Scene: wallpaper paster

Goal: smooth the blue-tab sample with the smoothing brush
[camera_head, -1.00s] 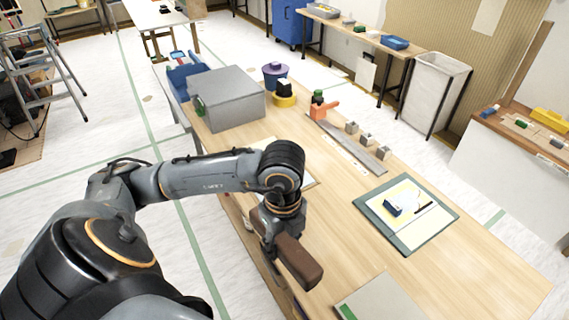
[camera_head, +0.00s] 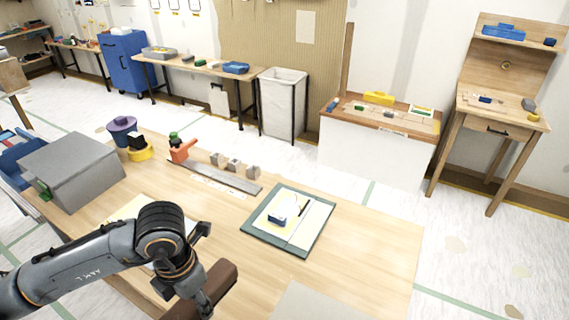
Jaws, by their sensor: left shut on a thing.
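My left gripper (camera_head: 203,300) is shut on a brown block-shaped thing, likely the smoothing brush (camera_head: 222,284). It holds it over the near edge of the wooden table, and my wrist hides part of it. A dark green mat (camera_head: 318,237) lies on the table to the right, with a pale sheet (camera_head: 305,232) and a yellowish piece on it. A small blue block (camera_head: 276,219) and a dark thin tool rest there. I cannot tell which sheet is the blue-tab sample. My right gripper is not in view.
A grey box (camera_head: 75,165) stands on the table at the left. A metal straightedge (camera_head: 225,178) with several small grey blocks lies behind the mat. A pale sheet (camera_head: 310,303) lies at the near edge. The table (camera_head: 380,245) is bare right of the mat.

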